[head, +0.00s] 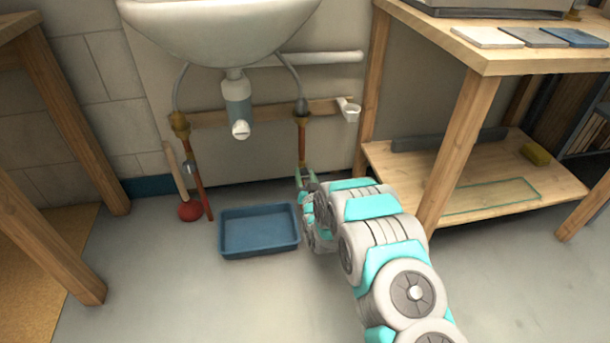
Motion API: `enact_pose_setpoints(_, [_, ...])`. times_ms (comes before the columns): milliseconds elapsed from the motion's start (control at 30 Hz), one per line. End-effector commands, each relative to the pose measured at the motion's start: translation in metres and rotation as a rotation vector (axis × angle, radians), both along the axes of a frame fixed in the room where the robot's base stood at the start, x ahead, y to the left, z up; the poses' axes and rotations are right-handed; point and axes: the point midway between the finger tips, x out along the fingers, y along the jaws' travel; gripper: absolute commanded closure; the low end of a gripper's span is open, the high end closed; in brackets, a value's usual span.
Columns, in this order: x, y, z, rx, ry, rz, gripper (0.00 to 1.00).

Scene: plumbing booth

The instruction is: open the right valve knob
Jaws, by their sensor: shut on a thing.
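My gripper (306,177) is at the lower end of the right copper pipe (302,140), under the sink. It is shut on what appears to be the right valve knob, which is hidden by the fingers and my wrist. I cannot tell how far the knob is turned. The left valve (190,168) shows on the left copper pipe (201,192), at about the same height as my gripper.
The white sink (220,30) and its drain trap (237,100) hang above. A blue tray (259,231) lies on the floor left of my arm. A red plunger (190,210) stands by the left pipe. A wooden bench (468,110) with a low shelf stands close on the right.

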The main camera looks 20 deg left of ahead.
Motion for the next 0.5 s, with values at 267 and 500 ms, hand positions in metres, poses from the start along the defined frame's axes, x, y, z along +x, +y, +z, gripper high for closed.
enact_pose_setpoints(267, [-0.0001,0.0001,-0.0001,0.000,0.000,0.000,0.88])
enact_pose_setpoints(500, [-0.0002,0.0001,0.0001,-0.001,-0.001,0.000,1.00])
